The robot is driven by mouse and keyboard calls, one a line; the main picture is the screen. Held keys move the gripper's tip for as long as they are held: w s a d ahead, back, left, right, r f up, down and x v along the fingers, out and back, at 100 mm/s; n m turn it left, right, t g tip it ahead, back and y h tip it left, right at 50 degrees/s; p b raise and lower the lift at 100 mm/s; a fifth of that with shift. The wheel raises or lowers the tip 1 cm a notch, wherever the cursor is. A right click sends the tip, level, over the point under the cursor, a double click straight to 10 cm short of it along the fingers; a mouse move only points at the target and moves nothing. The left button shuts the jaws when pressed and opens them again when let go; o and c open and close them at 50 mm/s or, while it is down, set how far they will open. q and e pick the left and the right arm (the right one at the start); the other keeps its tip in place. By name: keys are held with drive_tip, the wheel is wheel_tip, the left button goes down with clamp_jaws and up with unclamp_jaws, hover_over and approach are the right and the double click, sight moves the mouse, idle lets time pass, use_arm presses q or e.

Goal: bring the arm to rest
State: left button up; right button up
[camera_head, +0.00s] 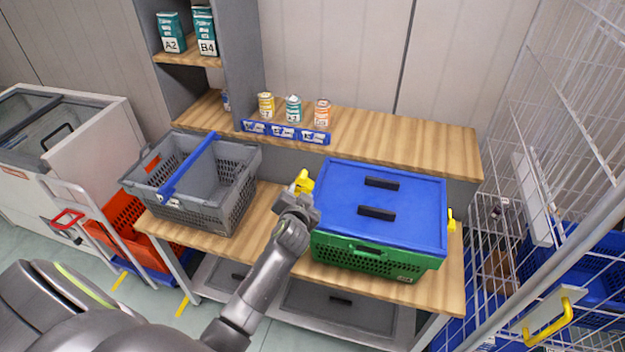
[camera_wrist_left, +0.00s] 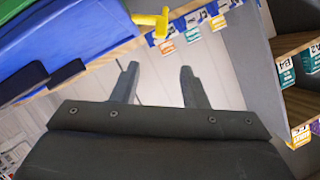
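My left gripper (camera_head: 298,198) is beside the left end of the green crate (camera_head: 365,262), which has a blue lid (camera_head: 410,205) with two black handles. In the left wrist view its two fingers (camera_wrist_left: 159,72) stand apart with nothing between them. A yellow latch (camera_head: 303,182) shows just behind the gripper at the crate's left side; it also shows in the left wrist view (camera_wrist_left: 150,20), clear of the fingers. Whether the gripper touches the crate cannot be told from the head view. My right gripper is not in view.
A grey basket (camera_head: 222,208) with a blue handle stands left on the wooden bench (camera_head: 262,222). Several cans (camera_head: 293,108) stand on the raised shelf (camera_head: 400,135) behind. A wire cage (camera_head: 550,150) is at the right, and an orange tote (camera_head: 125,215) is low at the left.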

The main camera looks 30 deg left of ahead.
use_arm(q)
drive_tip(key=shift+s, duration=0.15)
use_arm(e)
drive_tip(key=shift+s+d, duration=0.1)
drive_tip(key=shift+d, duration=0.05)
